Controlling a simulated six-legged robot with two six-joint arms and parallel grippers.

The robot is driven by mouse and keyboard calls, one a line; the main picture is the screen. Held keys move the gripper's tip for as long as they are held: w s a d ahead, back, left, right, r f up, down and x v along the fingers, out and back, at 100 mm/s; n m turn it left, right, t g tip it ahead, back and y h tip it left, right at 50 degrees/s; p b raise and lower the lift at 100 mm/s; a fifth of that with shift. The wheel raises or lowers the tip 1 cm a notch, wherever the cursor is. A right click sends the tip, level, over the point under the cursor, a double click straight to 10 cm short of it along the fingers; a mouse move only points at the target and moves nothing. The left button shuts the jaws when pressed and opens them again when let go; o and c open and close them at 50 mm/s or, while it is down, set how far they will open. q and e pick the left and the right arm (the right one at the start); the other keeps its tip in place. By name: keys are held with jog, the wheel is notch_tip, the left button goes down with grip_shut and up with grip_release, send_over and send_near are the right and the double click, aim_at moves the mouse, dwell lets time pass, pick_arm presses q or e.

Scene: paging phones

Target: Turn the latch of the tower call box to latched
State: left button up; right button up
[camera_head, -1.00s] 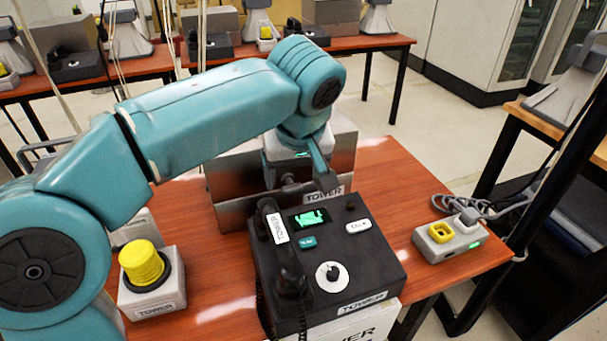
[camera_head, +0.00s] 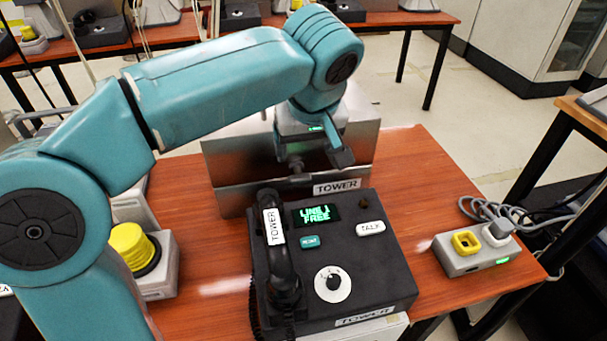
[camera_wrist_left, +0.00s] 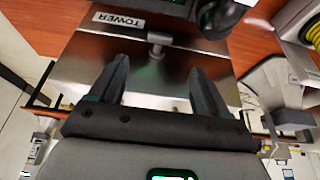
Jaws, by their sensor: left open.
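The tower call box (camera_head: 235,165) is a grey metal box with a TOWER label, standing behind the black phone console. Its latch (camera_head: 297,165) is a small metal knob on the front face, and it also shows in the left wrist view (camera_wrist_left: 158,40). The latch's turned position is hard to tell. My left gripper (camera_head: 312,156) is open just above and in front of the box face. In the left wrist view its two dark fingers (camera_wrist_left: 158,72) point toward the latch, one on each side, with no clear contact. My right gripper is out of view.
The black console (camera_head: 370,265) with handset (camera_head: 276,245) and dial (camera_head: 332,284) stands close in front of the box. A yellow button unit (camera_head: 135,247) is at left, a grey socket block (camera_head: 475,250) at right. Bare table lies between console and block.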

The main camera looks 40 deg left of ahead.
aim_at(300, 178)
pick_arm(q)
jog(key=b+x, duration=0.2)
jog(key=x, duration=0.9)
jog(key=shift+a+f, duration=0.1)
jog(key=shift+f, duration=0.1)
